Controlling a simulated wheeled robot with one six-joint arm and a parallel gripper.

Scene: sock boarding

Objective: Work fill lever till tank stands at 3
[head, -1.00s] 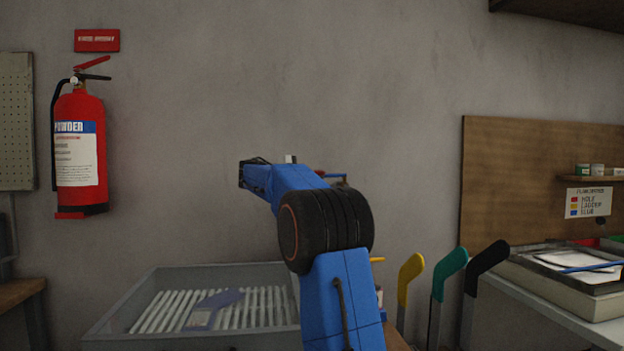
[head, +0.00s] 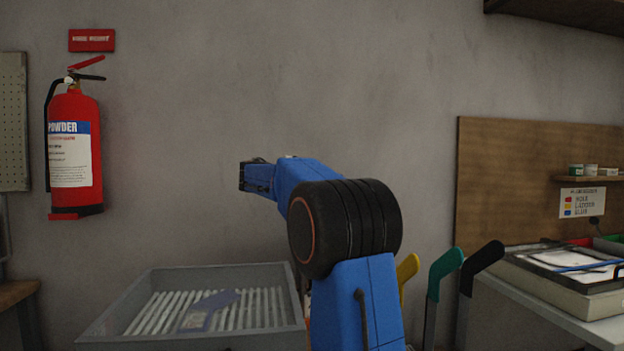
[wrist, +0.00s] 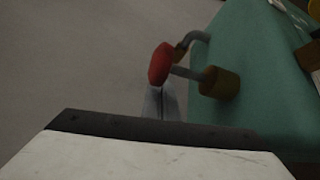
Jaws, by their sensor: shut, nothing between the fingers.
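In the wrist view a red knob (wrist: 160,64) sits at the end of a grey lever rod (wrist: 186,72), which comes out of a brass-coloured boss (wrist: 219,82) on a green tank (wrist: 262,58). A second, bent grey rod (wrist: 196,37) curves just above it. My gripper (wrist: 158,98) is shut and empty, its grey fingers just below the red knob; I cannot tell whether they touch it. A yellow-edged part shows at the top right corner, cut off. No tank reading is legible. In the head view my arm hides the lever and gripper.
A grey slatted tray (head: 140,318) holds a flat lavender piece (head: 208,308). To the right stand yellow (head: 407,268), green (head: 445,268) and black (head: 484,262) handles, then a white bench (head: 545,318). A fire extinguisher (head: 76,150) hangs on the left wall.

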